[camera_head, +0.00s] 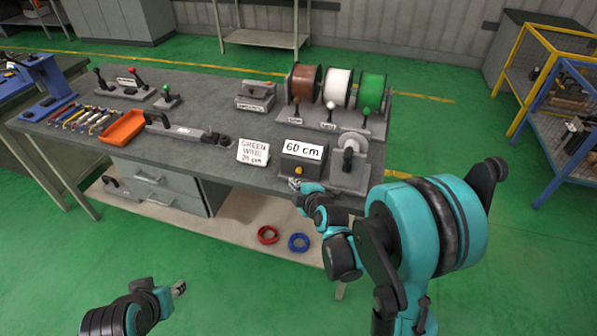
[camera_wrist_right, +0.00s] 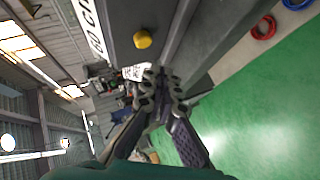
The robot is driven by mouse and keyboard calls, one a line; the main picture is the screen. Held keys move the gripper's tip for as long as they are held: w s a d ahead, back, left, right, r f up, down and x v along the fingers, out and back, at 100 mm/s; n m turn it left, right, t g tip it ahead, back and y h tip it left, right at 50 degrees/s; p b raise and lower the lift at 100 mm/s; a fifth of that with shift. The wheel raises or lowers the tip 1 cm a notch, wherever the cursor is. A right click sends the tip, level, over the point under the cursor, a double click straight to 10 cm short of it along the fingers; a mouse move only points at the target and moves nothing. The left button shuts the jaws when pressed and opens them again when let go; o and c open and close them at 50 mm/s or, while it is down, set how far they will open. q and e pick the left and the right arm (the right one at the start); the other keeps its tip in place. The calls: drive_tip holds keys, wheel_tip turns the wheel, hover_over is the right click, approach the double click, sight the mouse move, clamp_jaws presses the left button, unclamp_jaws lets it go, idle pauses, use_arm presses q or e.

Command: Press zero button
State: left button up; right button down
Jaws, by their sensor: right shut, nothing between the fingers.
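The measuring box (camera_head: 303,160) stands at the front right of the workbench, and its display reads "60 cm". A round yellow button (camera_head: 298,170) sits on its front face; it also shows in the right wrist view (camera_wrist_right: 142,39), with part of the display beside it. My right gripper (camera_head: 296,184) is shut and empty, just below and in front of the button. In the wrist view its fingertips (camera_wrist_right: 163,80) are apart from the button. My left gripper (camera_head: 180,288) is low at the bottom left, away from the bench; its fingers are too small to read.
A white card (camera_head: 253,152) stands left of the box, and a grey wheeled device (camera_head: 350,162) stands right of it. Brown, white and green spools (camera_head: 338,87) are behind. An orange tray (camera_head: 122,128) lies left. Red (camera_head: 268,235) and blue (camera_head: 299,242) coils lie on the lower shelf.

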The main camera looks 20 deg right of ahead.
drive_tip(key=shift+w+d, duration=0.5)
drive_tip(key=shift+w, duration=0.25)
drive_tip(key=shift+d, duration=0.1)
idle(0.9)
drive_tip(key=shift+w+d, duration=0.15)
drive_tip(key=shift+w, duration=0.2)
drive_tip(key=shift+w+d, duration=0.25)
drive_tip(key=shift+w, duration=0.1)
idle(0.7)
drive_tip(key=shift+s, duration=0.1)
drive_tip(key=shift+s+a+b, duration=0.3)
drive_tip(key=shift+s+a, duration=0.2)
drive_tip(key=shift+s, duration=0.15)
drive_tip(key=s+a, duration=0.1)
drive_tip(key=s, duration=0.1)
drive_tip(key=s+a, duration=0.1)
drive_tip(key=s, duration=0.1)
drive_tip(key=shift+a, duration=0.4)
